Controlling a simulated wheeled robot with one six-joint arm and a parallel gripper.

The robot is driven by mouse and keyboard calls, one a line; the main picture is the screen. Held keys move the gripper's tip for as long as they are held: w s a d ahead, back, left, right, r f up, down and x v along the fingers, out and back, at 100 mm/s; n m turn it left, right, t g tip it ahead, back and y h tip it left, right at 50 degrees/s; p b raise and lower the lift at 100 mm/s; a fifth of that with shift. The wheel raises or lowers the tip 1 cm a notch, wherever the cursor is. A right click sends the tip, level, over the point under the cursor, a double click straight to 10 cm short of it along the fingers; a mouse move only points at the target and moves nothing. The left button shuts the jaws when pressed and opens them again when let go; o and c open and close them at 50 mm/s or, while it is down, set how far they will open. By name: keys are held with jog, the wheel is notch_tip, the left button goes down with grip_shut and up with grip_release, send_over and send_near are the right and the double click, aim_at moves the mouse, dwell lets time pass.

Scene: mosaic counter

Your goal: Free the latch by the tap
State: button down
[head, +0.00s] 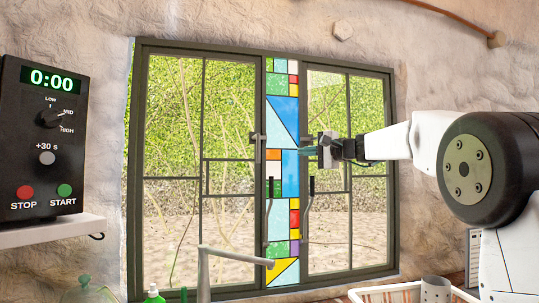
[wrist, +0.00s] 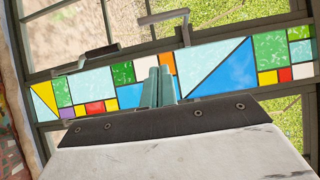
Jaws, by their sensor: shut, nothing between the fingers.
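The window in the head view has a left sash (head: 212,210) and a right sash (head: 345,225) beside a coloured glass strip (head: 282,220). A grey latch handle (head: 258,150) is on the left sash and shows in the wrist view (wrist: 165,18). Below it is a dark latch handle (head: 269,190), also in the wrist view (wrist: 88,54). Another dark handle (head: 311,188) is right of the strip. The grey tap (head: 205,262) stands below, at lower left. My gripper (head: 306,151) is shut and empty in front of the strip; its fingers show in the wrist view (wrist: 158,88).
A black timer box (head: 42,140) sits on a white shelf (head: 50,232) at left. A green-capped bottle (head: 153,294) and a glass jar (head: 85,290) are at bottom left. A white rack (head: 385,292) and a grey cup (head: 435,289) are at bottom right.

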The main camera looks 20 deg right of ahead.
jog(key=s+a+x, duration=0.1)
jog(key=a+x, duration=0.1)
jog(key=x, duration=1)
jog(key=shift+a, duration=0.45)
jog(key=shift+f, duration=0.1)
